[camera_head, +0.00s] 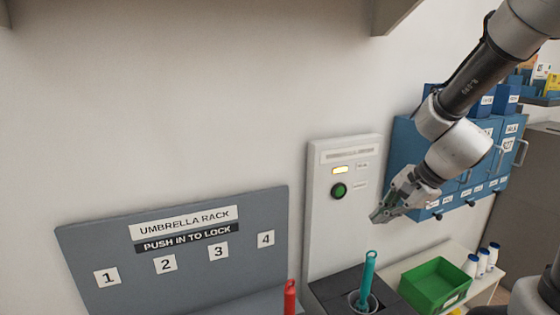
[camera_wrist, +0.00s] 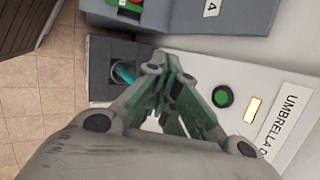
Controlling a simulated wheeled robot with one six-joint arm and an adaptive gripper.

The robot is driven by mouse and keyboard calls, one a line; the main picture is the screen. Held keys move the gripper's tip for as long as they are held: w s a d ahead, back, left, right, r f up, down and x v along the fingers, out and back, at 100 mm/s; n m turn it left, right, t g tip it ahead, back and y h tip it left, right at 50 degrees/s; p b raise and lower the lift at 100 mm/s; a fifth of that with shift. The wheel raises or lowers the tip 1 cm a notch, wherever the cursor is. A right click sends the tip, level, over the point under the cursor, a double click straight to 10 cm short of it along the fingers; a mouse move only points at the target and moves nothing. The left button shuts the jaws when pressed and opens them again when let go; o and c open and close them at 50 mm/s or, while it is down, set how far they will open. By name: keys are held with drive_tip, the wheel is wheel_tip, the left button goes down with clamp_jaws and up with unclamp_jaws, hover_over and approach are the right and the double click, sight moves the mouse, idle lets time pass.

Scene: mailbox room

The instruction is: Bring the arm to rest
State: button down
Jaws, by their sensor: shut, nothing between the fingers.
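My gripper (camera_head: 377,218) hangs in the air at the right of the head view, on the end of my arm, which comes down from the upper right. Its fingers are shut with nothing between them. It is in front of the blue mailboxes (camera_head: 408,150) and right of the white panel (camera_head: 325,215) with a lit yellow lamp and a round green button (camera_head: 339,190). In the wrist view my gripper (camera_wrist: 172,125) points toward this panel, and the green button (camera_wrist: 222,96) shows just right of the fingers.
A teal umbrella handle (camera_head: 368,275) stands in a dark holder below my gripper. The grey umbrella rack (camera_head: 190,270) with numbers is at the left, with a red handle (camera_head: 290,297). A green bin (camera_head: 435,284) and white bottles (camera_head: 482,262) stand on a shelf at right.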

drive_tip(key=s+d+r+n+h, duration=0.2)
drive_tip(key=s+d+r+n, duration=0.3)
drive_tip(key=s+n, duration=0.2)
drive_tip(key=s+d+r+n+h, duration=0.3)
drive_tip(key=s+d+r+n, duration=0.2)
drive_tip(key=s, duration=0.5)
drive_tip(key=shift+d+r+n+t, duration=0.3)
drive_tip(key=shift+d+r+n, duration=0.05)
drive_tip(key=shift+n, duration=0.55)
drive_tip(key=shift+s+a, duration=0.1)
idle(1.7)
